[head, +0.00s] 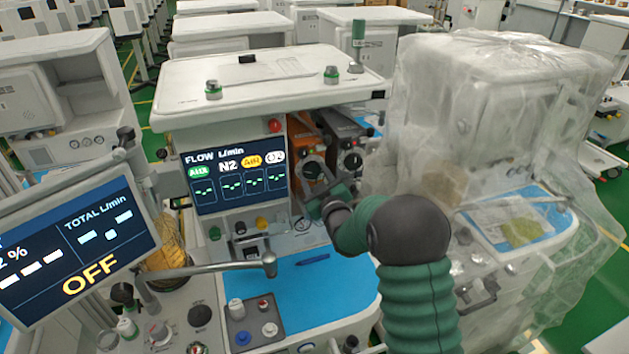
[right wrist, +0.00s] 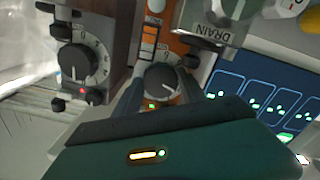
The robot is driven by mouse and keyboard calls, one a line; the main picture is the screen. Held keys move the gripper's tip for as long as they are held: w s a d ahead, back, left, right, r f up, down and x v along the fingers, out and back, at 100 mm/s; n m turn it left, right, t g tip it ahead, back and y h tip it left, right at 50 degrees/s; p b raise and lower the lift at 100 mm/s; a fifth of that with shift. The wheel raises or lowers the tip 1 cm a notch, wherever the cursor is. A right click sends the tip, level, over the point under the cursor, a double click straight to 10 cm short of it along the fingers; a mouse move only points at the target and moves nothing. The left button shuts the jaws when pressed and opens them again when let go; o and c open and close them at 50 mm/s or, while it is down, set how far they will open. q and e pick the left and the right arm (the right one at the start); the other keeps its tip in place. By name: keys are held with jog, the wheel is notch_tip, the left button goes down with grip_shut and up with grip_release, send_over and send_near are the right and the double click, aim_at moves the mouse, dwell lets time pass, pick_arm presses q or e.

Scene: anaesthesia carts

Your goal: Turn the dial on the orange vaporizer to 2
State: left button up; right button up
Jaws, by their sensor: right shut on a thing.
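The orange vaporizer (head: 299,136) stands at the right of the flow screen, and its orange front also shows in the right wrist view (right wrist: 178,48). Its round dial (right wrist: 162,82) has a dark face with a white mark; I cannot read its setting. The dial also shows in the head view (head: 313,169). My right gripper (right wrist: 168,98) reaches it from the front, with one finger on each side, shut on the dial. In the head view my right gripper (head: 317,192) partly covers the vaporizer's lower front. My left gripper is not in view.
A dark grey vaporizer (head: 343,126) with its own dial (right wrist: 84,62) stands close beside the orange one. The flow screen (head: 235,178) is on the other side. A blue work surface (head: 310,290) with a pen lies below. A plastic-covered cart (head: 490,120) stands at right.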

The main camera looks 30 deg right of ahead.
jog(key=shift+s+f, duration=0.1)
jog(key=shift+f, duration=0.35)
jog(key=o, duration=1.1)
jog(key=shift+o, duration=1.2)
jog(key=shift+r, duration=0.2)
jog(key=b+v, duration=0.4)
jog(key=v, duration=1.2)
jog(key=shift+s+a, duration=0.1)
jog(key=shift+s, duration=0.2)
